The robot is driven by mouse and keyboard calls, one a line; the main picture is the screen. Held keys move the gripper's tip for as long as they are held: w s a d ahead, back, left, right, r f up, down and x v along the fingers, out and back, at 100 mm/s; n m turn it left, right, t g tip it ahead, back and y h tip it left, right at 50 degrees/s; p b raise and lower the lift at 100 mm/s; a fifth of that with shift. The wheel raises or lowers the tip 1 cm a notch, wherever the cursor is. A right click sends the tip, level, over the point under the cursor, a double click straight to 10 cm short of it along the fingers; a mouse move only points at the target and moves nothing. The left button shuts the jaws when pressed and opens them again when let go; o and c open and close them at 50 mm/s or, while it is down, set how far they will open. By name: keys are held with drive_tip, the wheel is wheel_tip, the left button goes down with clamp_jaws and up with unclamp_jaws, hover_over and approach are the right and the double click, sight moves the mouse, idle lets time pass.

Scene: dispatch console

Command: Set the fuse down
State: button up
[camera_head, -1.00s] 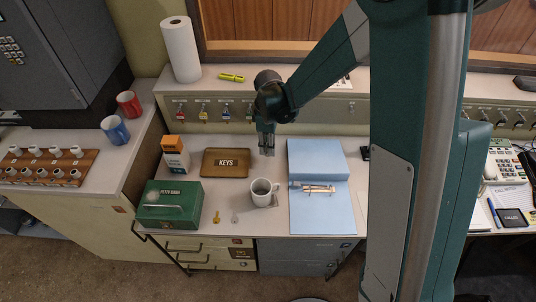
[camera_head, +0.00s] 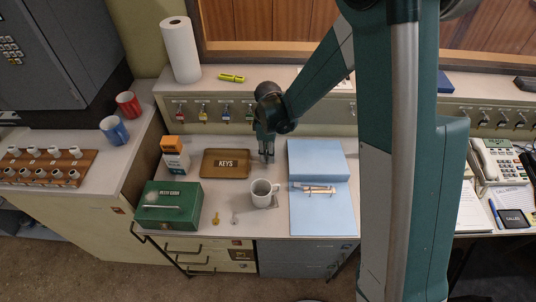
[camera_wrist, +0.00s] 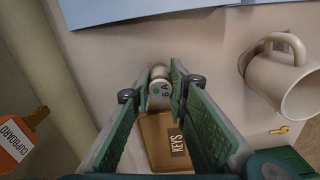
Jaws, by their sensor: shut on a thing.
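In the wrist view, the fuse (camera_wrist: 160,88) is a small pale cylinder with a rounded metal end and the mark "6 A". My gripper (camera_wrist: 161,91) is shut on it, with one green finger on each side. In the head view, my gripper (camera_head: 266,157) points down over the back of the desk, between the brown KEYS tray (camera_head: 207,172) and the blue folder (camera_head: 318,212). The fuse is too small there to make out clearly. I cannot tell whether it touches the desktop.
A white mug (camera_head: 263,190) stands on a coaster just in front of my gripper. Bare desktop (camera_head: 272,142) lies around the gripper.

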drive_tip(key=shift+f, duration=0.15)
drive_tip(key=o, duration=0.9)
wheel_tip(320, 180, up, 12)
drive_tip(key=p, duration=0.2)
drive_tip(key=shift+r, duration=0.2)
idle(0.8)
drive_tip(key=shift+r, duration=0.1)
